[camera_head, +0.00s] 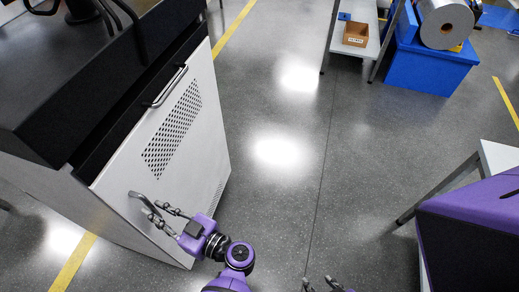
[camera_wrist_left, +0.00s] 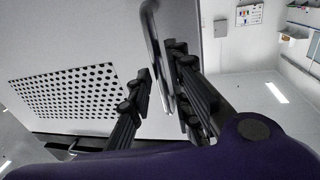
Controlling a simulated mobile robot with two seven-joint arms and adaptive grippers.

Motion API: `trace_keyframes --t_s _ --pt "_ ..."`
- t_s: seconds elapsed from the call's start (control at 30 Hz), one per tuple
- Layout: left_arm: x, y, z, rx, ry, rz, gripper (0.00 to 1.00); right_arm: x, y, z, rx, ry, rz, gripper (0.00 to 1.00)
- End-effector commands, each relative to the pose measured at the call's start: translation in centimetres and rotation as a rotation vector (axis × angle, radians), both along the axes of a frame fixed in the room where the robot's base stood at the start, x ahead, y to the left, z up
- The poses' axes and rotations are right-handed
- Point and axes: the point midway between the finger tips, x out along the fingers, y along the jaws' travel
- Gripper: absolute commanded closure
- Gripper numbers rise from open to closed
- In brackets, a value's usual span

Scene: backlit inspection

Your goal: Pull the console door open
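The console door (camera_head: 205,125) is a pale panel with a dark perforated vent on the front of the black-topped console (camera_head: 75,95). A metal bar handle (camera_head: 140,197) stands out near its lower left; it also shows in the left wrist view (camera_wrist_left: 153,40). My left gripper (camera_head: 166,211) is at this bar. In the left wrist view its fingers (camera_wrist_left: 163,92) are apart, one on each side of the bar, with a gap beside one finger. I cannot tell whether the door is ajar. My right gripper (camera_head: 321,286) shows only parted fingertips at the bottom edge.
Another bar handle (camera_head: 166,87) is higher on the panel. Grey floor (camera_head: 285,200) lies open to the right of the console. A shelf with a cardboard bin (camera_head: 356,34) and a blue stand (camera_head: 428,66) with a large roll are at the back. A white table (camera_head: 498,157) is at right.

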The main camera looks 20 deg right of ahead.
Motion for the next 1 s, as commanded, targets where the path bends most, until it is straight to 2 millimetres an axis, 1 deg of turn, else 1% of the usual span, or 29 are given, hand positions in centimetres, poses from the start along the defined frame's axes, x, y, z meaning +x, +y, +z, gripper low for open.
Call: trace_keyframes --t_s 0.03,0.1,0.2,0.53,0.67,0.7,1.0 --pt "0.7 0.5 0.2 0.002 -0.002 -0.001 0.81 0.4 0.1 0.2 0.001 -0.007 0.001 0.6" --pt "1.3 1.0 0.1 0.002 -0.002 -0.002 0.81 0.3 0.1 0.1 0.001 -0.005 0.001 0.6" --pt "1.9 1.6 0.0 0.001 -0.001 -0.002 0.81 0.1 0.1 0.0 0.002 0.0 0.0 0.6" --pt "2.1 1.8 0.0 -0.001 0.0 -0.001 0.81 0.1 0.1 -0.1 0.002 0.001 0.0 0.6" --pt "2.1 1.8 0.0 -0.001 0.0 -0.001 0.99 0.1 0.1 0.0 0.002 0.0 0.002 0.6" --pt "2.1 1.8 0.0 -0.001 0.0 -0.001 1.0 0.1 0.1 0.0 0.003 0.0 0.001 0.6" --pt "2.1 1.8 0.0 -0.001 -0.001 -0.001 1.0 0.2 0.1 0.1 0.002 -0.001 0.002 0.6"
